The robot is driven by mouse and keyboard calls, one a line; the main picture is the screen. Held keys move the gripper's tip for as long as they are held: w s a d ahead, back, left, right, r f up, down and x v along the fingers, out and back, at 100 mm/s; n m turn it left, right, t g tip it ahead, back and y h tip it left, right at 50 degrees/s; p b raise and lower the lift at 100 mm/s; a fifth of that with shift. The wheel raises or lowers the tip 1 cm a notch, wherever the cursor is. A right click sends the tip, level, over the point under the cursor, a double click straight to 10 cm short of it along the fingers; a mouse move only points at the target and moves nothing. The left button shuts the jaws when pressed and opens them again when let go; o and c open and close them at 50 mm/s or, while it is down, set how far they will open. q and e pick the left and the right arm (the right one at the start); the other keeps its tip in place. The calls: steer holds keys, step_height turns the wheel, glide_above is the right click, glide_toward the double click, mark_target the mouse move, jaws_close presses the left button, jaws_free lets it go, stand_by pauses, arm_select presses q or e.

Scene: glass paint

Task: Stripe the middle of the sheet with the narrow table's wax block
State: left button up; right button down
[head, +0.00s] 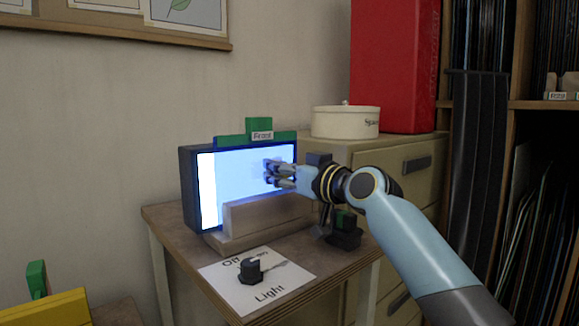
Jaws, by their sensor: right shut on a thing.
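The lit sheet (235,178) stands upright in a dark-framed box on the narrow table (165,218). It glows pale blue, with a brighter white band at its left edge. My right gripper (272,174) is in front of the sheet, right of its middle, with its fingers pointing left at the surface. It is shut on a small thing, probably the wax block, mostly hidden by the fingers. I cannot tell whether it touches the sheet. My left gripper is not in view.
A pale ledge (262,216) stands before the sheet's lower part. A card (238,293) with a black knob (250,271) lies in front. A green clamp labelled Front (259,127) sits on top of the box. A dark-and-green object (345,232) stands right, below my arm.

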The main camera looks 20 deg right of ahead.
mark_target(237, 173)
steer(key=shift+s+a+p, duration=0.25)
steer(key=shift+s+a, duration=0.1)
steer(key=shift+a, duration=0.55)
steer(key=shift+s+a+p, duration=0.25)
steer(key=shift+s+a, duration=0.05)
steer(key=shift+a, duration=0.55)
steer(key=shift+s+a+p, duration=0.15)
steer(key=shift+s+a, duration=0.1)
steer(key=shift+a, duration=0.45)
steer(key=shift+s+a+p, duration=0.1)
steer(key=shift+s+a, duration=0.15)
steer(key=shift+a, duration=0.45)
steer(key=shift+s+a+p, duration=0.15)
steer(key=shift+s+a, duration=0.1)
steer(key=shift+a, duration=0.45)
steer(key=shift+p+v, duration=0.7)
steer(key=shift+v, duration=2.3)
steer(key=v, duration=0.3)
